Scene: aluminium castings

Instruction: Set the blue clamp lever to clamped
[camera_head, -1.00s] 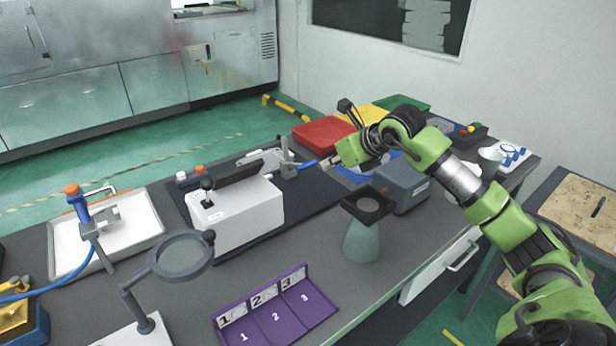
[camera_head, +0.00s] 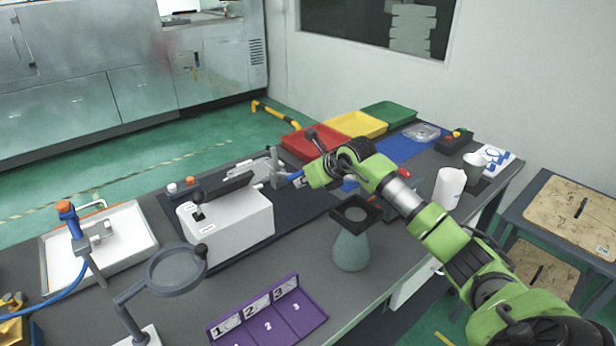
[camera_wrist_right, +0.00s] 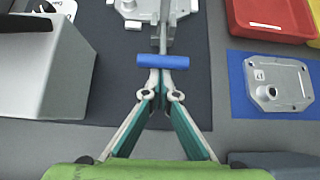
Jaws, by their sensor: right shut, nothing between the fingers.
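The blue clamp lever (camera_head: 294,176) sticks out from the grey clamp fixture (camera_head: 272,168) toward my right gripper (camera_head: 305,180). In the right wrist view its blue handle (camera_wrist_right: 163,61) lies crosswise at the end of a grey rod (camera_wrist_right: 163,35) that runs to the fixture (camera_wrist_right: 150,8). My right gripper (camera_wrist_right: 161,84) is shut and empty. Its fingertips are right at the near side of the handle; I cannot tell whether they touch it. The handle is not between the fingers. My left gripper is not in view.
A white box (camera_head: 228,222) with a black top bar stands left of the fixture. Red (camera_head: 304,143), yellow (camera_head: 357,123) and green (camera_head: 389,113) trays stand behind. A casting (camera_wrist_right: 278,83) on a blue mat lies to the right. A dark-topped cone (camera_head: 351,250) stands in front.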

